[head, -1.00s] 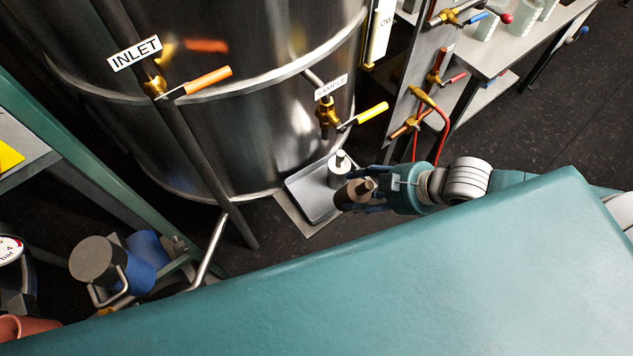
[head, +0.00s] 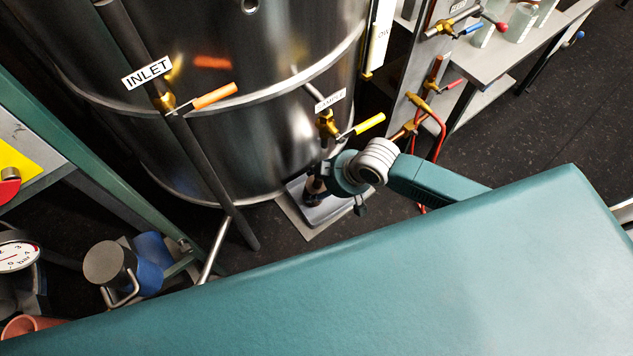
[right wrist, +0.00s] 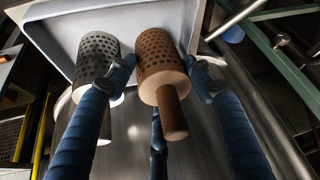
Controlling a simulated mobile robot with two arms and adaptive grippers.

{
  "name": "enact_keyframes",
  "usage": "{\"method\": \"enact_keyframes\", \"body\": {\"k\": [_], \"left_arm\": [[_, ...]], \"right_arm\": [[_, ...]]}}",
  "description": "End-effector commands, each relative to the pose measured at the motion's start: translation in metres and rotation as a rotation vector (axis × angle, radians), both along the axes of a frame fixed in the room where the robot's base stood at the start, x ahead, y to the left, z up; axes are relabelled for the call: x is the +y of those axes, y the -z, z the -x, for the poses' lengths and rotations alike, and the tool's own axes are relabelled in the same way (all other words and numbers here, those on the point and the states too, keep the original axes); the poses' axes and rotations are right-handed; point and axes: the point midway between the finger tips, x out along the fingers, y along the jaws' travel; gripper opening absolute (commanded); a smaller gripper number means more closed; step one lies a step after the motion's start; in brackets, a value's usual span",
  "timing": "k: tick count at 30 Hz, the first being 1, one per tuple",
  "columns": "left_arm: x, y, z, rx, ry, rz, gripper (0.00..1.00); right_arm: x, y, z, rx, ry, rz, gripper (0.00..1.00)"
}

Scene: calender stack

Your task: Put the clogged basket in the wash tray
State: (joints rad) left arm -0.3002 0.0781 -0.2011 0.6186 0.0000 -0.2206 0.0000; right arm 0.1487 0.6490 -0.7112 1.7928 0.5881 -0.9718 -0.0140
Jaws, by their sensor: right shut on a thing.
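The clogged basket (right wrist: 158,55) is a brown perforated cylinder with a pale end cap and brown handle in the right wrist view. My right gripper (right wrist: 160,72) is shut on it, blue fingers on both sides. In the head view my right gripper (head: 318,190) is over the wash tray (head: 328,213), a shallow grey tray, and mostly hides the basket. The tray (right wrist: 70,35) lies behind the basket in the wrist view; I cannot tell whether they touch. A grey perforated basket (right wrist: 98,58) stands left of the brown one, close to a finger. My left gripper is not in view.
A large steel tank (head: 250,130) stands right behind the tray. A yellow-handled sample valve (head: 345,128) juts out above my right gripper. An orange-handled inlet valve (head: 200,98) and dark pipe are to the left. Dark floor (head: 265,232) is free beside the tray.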

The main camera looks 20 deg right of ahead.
Motion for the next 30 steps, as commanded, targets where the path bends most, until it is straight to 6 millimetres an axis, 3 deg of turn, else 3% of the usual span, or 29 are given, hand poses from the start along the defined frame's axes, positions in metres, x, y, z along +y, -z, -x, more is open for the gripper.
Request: {"method": "enact_keyframes", "body": {"k": [1, 4, 7, 15, 16, 18, 30], "left_arm": [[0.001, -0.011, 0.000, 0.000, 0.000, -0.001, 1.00], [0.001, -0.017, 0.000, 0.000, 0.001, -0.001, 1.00], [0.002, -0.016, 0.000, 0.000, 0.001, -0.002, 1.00], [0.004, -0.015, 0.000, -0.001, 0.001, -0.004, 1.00], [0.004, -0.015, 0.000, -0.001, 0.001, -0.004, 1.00], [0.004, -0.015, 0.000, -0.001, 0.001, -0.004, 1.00], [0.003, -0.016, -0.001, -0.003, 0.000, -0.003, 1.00]], "right_arm": [[0.006, -0.009, -0.007, 0.030, 0.000, 0.025, 0.14], [0.010, -0.009, -0.011, 0.090, -0.001, 0.077, 0.13], [0.006, 0.011, -0.006, 0.091, 0.002, 0.076, 0.13], [0.006, 0.015, -0.006, 0.086, 0.000, 0.074, 0.13], [0.005, 0.016, -0.006, 0.087, 0.000, 0.075, 0.57], [0.005, 0.016, -0.006, 0.088, 0.000, 0.076, 0.71], [0.003, 0.009, -0.005, 0.086, 0.000, 0.074, 0.72]]}}
